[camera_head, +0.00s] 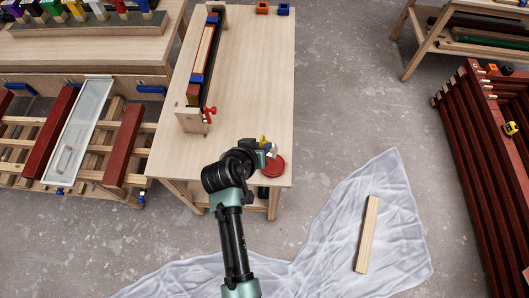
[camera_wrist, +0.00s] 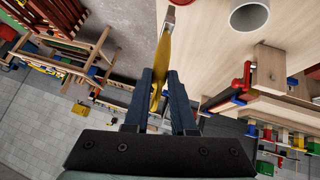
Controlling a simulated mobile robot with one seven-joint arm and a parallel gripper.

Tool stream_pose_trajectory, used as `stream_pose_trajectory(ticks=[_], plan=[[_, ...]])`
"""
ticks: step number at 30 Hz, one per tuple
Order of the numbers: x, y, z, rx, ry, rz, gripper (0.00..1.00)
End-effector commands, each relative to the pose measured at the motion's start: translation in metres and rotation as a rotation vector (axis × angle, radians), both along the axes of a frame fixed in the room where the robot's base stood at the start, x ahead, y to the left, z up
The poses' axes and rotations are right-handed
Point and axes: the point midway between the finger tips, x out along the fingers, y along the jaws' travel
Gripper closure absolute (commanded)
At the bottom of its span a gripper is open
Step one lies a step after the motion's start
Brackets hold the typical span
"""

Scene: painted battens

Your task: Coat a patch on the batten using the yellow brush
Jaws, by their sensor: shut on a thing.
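My gripper (camera_head: 264,147) is over the near end of the wooden table (camera_head: 262,80). In the wrist view my gripper (camera_wrist: 162,92) is shut on the yellow brush (camera_wrist: 160,62). In the head view only a small yellow part of the brush (camera_head: 263,140) shows. A pale batten (camera_head: 202,52) lies lengthwise in a wooden holder with blue pieces and a red clamp (camera_head: 209,112), at the table's left side, apart from the brush.
A red round item (camera_head: 274,167) sits at the table's near right corner, close to my gripper. A pale round container (camera_wrist: 248,14) shows in the wrist view. A loose plank (camera_head: 367,234) lies on a grey sheet (camera_head: 330,240). The table's right half is mostly clear.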

Motion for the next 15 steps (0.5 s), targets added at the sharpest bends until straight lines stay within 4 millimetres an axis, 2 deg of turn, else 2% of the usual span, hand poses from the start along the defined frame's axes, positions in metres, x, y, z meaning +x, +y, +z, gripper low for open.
stream_pose_trajectory(ticks=[15], plan=[[0.000, 0.000, -0.051, 0.000, 0.001, 0.000, 1.00]])
